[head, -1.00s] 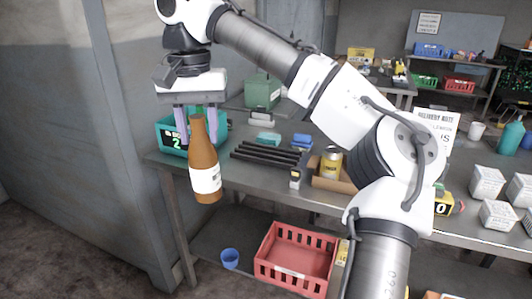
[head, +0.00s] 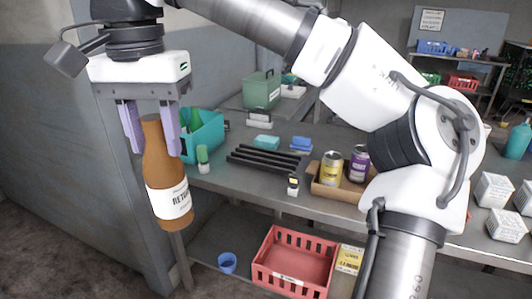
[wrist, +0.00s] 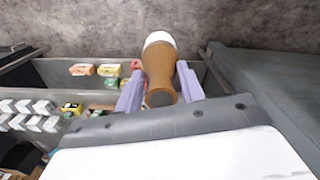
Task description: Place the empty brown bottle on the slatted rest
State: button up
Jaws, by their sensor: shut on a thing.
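The brown bottle (head: 160,170) with a white label hangs from my gripper (head: 149,140), off the left front edge of the bench. The two lilac fingers are shut on its neck, and it tilts slightly. In the wrist view the bottle (wrist: 160,68) lies between the fingers of my gripper (wrist: 160,92), its mouth end towards the camera. The slatted rest (head: 264,158), a set of dark parallel bars, lies on the bench to the right of the bottle. Nothing is on its bars.
A teal bin (head: 203,130) and a small white-and-green bottle (head: 203,160) stand left of the rest. A cardboard tray (head: 335,190) with cans is to its right. A red crate (head: 292,268) and blue cup (head: 228,263) are below.

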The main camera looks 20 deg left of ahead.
aim_at(264, 156)
jog(key=i, duration=1.8)
